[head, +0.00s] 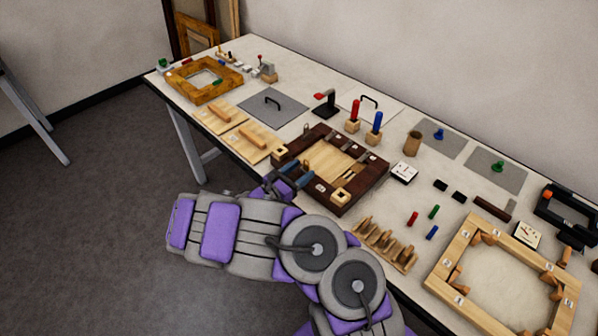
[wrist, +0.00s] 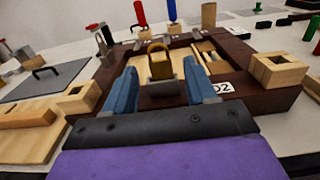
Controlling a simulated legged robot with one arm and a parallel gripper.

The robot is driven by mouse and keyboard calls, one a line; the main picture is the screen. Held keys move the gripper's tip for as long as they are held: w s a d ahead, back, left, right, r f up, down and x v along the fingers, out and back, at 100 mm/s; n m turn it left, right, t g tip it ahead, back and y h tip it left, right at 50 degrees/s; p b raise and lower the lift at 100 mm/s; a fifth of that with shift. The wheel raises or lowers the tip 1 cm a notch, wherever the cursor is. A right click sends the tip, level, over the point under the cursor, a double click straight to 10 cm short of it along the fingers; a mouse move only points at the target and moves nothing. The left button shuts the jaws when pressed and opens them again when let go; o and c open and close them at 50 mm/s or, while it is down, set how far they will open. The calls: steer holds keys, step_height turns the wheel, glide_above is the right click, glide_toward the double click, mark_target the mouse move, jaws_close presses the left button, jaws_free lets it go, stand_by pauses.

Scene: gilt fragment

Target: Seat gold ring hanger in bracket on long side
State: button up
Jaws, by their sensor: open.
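The dark brown wooden frame (head: 374,184) lies on the table, and its near side shows in the wrist view (wrist: 262,98). The gold ring hanger (wrist: 159,62) stands upright at that near side, with a grey metal bracket (wrist: 162,88) at its base. I cannot tell how deep the hanger sits in the bracket. My gripper (wrist: 161,74) is open, with one blue finger on each side of the hanger and bracket and visible gaps between.
Pale wooden blocks (wrist: 279,70) stand on the frame's corners. A label marked 02 (wrist: 221,88) is right of the bracket. A pegged wooden rack (head: 385,245) and a light wooden frame (head: 457,255) lie to the right. Boards (head: 252,141) lie left.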

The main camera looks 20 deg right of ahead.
steer(key=p+v, duration=0.4)
steer(key=v, duration=1.3)
steer(key=shift+a, duration=0.25)
steer(key=shift+d+r, duration=0.1)
steer(key=shift+d, duration=0.05)
